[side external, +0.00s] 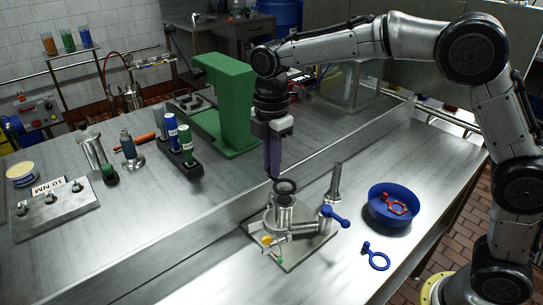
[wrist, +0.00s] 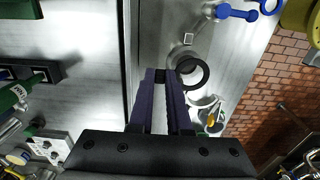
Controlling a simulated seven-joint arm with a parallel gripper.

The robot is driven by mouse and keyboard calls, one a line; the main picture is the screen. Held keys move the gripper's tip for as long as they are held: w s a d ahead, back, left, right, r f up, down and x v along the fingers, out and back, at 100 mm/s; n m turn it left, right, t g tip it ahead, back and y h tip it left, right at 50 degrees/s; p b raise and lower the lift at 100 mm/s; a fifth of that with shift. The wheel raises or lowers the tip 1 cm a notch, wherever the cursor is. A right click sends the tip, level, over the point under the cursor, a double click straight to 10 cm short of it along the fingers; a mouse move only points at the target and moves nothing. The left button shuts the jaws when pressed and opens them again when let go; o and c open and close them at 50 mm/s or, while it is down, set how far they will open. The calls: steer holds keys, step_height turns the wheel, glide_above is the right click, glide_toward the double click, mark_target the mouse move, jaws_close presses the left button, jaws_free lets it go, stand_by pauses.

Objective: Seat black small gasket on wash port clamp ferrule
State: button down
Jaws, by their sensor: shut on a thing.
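The black gasket (side external: 285,186) is a thin dark ring. My gripper (side external: 273,178) points down and is shut on the ring's left edge. In the side view the ring appears just over the upright metal port with the clamp ferrule (side external: 284,212); I cannot tell whether they touch. In the wrist view the gasket (wrist: 205,74) sticks out to the right of my purple fingertips (wrist: 166,78). A round metal end (wrist: 178,54) shows partly behind ring and fingers, so the ring looks off-centre from it there.
The valve assembly stands on a metal plate (side external: 312,250), with a blue handle (side external: 334,216) and a tall tube (side external: 335,181) to the right. A blue bowl (side external: 390,218) holds a red clamp (side external: 396,205). A blue clamp (side external: 378,261) lies in front. A green block (side external: 226,105) stands behind.

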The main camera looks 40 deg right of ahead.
steer(key=shift+f, duration=1.7)
steer(key=c, duration=0.8)
jaws_free()
